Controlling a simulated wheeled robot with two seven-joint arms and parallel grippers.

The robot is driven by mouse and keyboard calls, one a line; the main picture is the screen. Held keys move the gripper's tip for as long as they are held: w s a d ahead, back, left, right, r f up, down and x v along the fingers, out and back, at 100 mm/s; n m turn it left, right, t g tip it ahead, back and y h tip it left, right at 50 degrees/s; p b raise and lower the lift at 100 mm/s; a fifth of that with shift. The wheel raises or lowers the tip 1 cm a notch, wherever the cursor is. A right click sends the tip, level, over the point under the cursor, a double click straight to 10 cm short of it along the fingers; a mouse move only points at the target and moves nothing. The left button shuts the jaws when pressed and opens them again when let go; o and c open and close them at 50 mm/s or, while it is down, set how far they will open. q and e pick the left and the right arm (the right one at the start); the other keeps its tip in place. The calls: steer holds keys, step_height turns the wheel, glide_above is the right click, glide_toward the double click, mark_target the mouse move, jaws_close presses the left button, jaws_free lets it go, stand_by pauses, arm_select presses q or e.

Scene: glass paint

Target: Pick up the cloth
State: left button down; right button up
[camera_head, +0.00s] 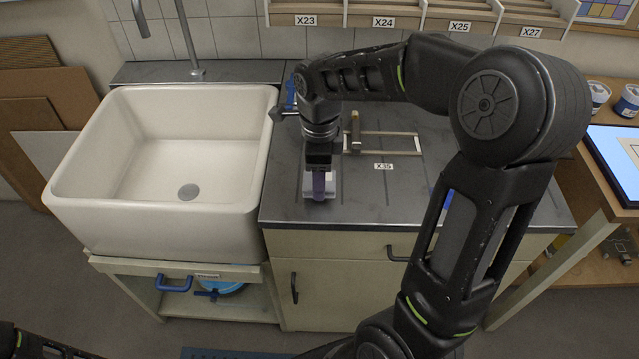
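A small pale, whitish piece that looks like the cloth (331,190) lies on the dark grey countertop near its front edge. My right gripper (319,189) points straight down at it, with the fingertips at or just over the piece. A purple-blue part shows at the fingers. The arm's view from behind hides the finger gap, so I cannot tell whether the fingers are closed on the piece. My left gripper is out of view; only a bit of my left arm shows at the bottom left corner.
A white sink (160,225) with a tap stands left of the countertop (375,205). A metal frame (405,152) lies behind the gripper, near a label X35. A wooden table with jars and a bright screen (615,155) stands right. Labelled shelves run along the back wall.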

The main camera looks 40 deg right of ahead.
step_height(320, 180, up, 8)
steer(key=shift+f+b, duration=0.25)
steer(key=shift+b, duration=0.05)
stand_by(0.3)
